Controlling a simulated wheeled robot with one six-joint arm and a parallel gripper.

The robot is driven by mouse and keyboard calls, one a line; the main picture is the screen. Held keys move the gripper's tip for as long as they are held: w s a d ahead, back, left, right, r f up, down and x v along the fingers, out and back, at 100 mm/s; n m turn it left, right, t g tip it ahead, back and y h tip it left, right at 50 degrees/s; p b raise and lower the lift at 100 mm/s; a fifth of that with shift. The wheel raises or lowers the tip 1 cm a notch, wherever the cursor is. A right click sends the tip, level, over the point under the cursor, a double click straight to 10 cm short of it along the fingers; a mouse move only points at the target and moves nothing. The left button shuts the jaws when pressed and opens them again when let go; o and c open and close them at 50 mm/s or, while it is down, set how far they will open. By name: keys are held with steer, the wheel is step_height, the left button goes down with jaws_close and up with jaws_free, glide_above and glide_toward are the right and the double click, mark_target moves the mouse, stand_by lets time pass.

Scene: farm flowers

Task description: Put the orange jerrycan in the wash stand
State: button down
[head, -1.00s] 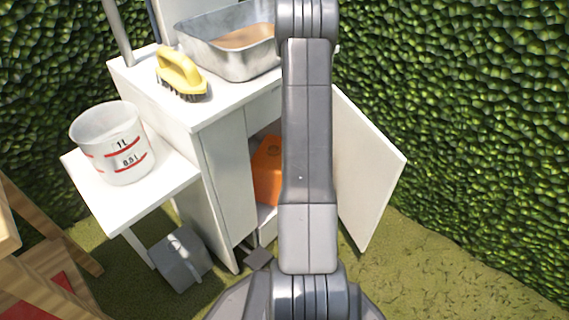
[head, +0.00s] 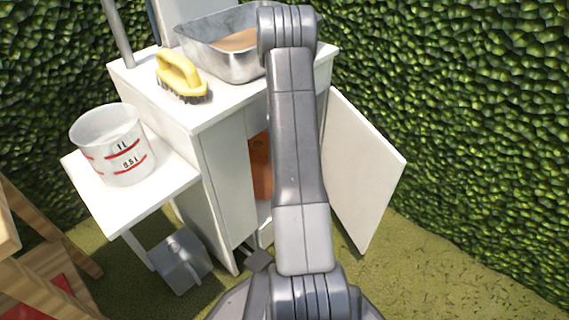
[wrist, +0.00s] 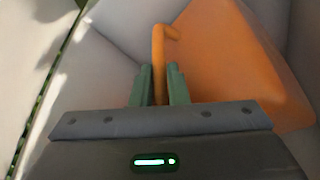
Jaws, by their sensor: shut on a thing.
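The orange jerrycan (head: 261,166) is inside the open compartment of the white wash stand (head: 226,165). My arm hides most of it in the head view. In the wrist view the jerrycan (wrist: 235,65) fills the upper right, with pale cabinet walls around it. My gripper (wrist: 160,82) is shut on its orange handle (wrist: 158,55), with a green finger on each side. In the head view my gripper is hidden behind my arm. Whether the jerrycan rests on the compartment floor cannot be told.
The open door (head: 363,170) stands out to the right of the compartment. A metal basin (head: 205,50) and a yellow brush (head: 180,75) are on top. A measuring jug (head: 112,145) stands on the left side shelf (head: 125,215). A grey pedal (head: 259,260) lies below the front.

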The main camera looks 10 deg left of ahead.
steer(key=shift+f, duration=0.15)
steer(key=c, duration=1.4)
jaws_free()
steer(key=s+d+r+b, duration=0.1)
steer(key=s+d, duration=0.1)
steer(key=s, duration=0.4)
steer(key=s+d+r+b, duration=0.1)
steer(key=s+d+r, duration=0.1)
steer(key=s, duration=0.4)
steer(key=shift+d, duration=0.75)
